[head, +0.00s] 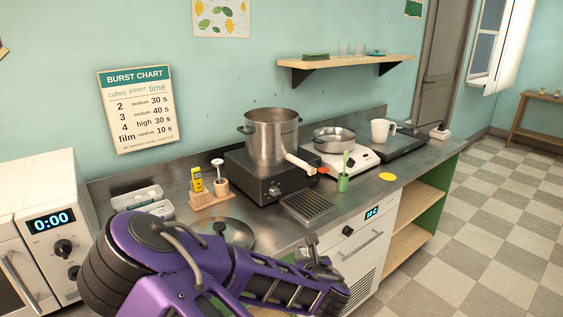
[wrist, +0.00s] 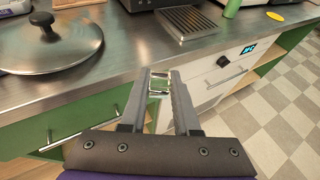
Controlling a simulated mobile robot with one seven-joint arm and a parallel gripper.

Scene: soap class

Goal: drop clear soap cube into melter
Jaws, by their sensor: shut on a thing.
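My gripper (wrist: 160,80) is shut on a small clear soap cube (wrist: 159,84), which sits between the fingertips in the wrist view. It hangs in front of the counter's front edge, over the cabinet fronts. In the head view my gripper (head: 312,246) shows small near the counter edge, and the cube cannot be made out clearly. A tall steel pot (head: 271,136) stands on a black heater box with a knob (head: 272,176), farther back on the counter; this looks like the melter. Its top is uncovered, and its inside is mostly hidden.
A lid (wrist: 51,42) lies on the counter at left. A shallow pan (head: 334,139), white mug (head: 383,131) and yellow disc (head: 387,177) are to the right. A microwave (head: 40,235) is at left.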

